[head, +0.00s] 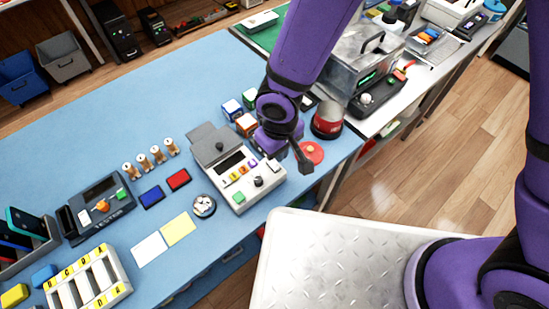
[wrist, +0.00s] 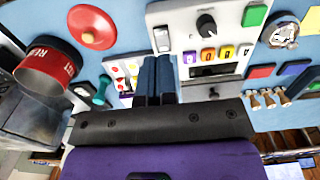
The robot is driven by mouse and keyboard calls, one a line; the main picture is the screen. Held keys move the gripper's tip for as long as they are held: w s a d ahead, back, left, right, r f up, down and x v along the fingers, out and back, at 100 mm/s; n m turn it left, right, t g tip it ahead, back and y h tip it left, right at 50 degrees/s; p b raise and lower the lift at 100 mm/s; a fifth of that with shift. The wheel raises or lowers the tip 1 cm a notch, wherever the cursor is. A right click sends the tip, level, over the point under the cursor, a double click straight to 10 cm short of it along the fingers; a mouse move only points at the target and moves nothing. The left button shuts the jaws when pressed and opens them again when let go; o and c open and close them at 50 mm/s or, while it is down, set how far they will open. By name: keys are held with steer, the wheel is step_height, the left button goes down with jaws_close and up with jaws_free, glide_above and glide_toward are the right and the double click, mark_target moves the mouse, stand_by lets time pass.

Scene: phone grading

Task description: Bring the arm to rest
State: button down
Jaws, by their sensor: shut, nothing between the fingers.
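My purple arm reaches over the right part of the blue table from the top of the head view. The device (wrist: 215,40) lies beyond the fingertips there, with a dark knob, a green button and yellow, orange and purple keys. It also shows in the head view (head: 245,200). I cannot tell the exact height of the fingers above the table.
A sorting rack (head: 88,280) is at the lower left. The blue table (head: 150,95) is clear at its back middle.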

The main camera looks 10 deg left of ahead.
steer(key=w+d+r+m+t, duration=0.25)
steer(key=w+d+r, duration=0.25)
steer(key=d+r, duration=0.6)
steer(key=w+d+r+m+t, duration=0.1)
steer(key=w+d+r+m, duration=0.25)
steer(key=d+r, duration=0.65)
steer(key=s+d+r+m+t, duration=0.1)
steer(key=s+d+r+m, duration=0.3)
steer(key=s+d+r, duration=0.9)
step_height(320, 180, up, 3)
steer(key=shift+d+f+t, duration=0.1)
steer(key=shift+d+t, duration=0.25)
steer(key=shift+d, duration=0.65)
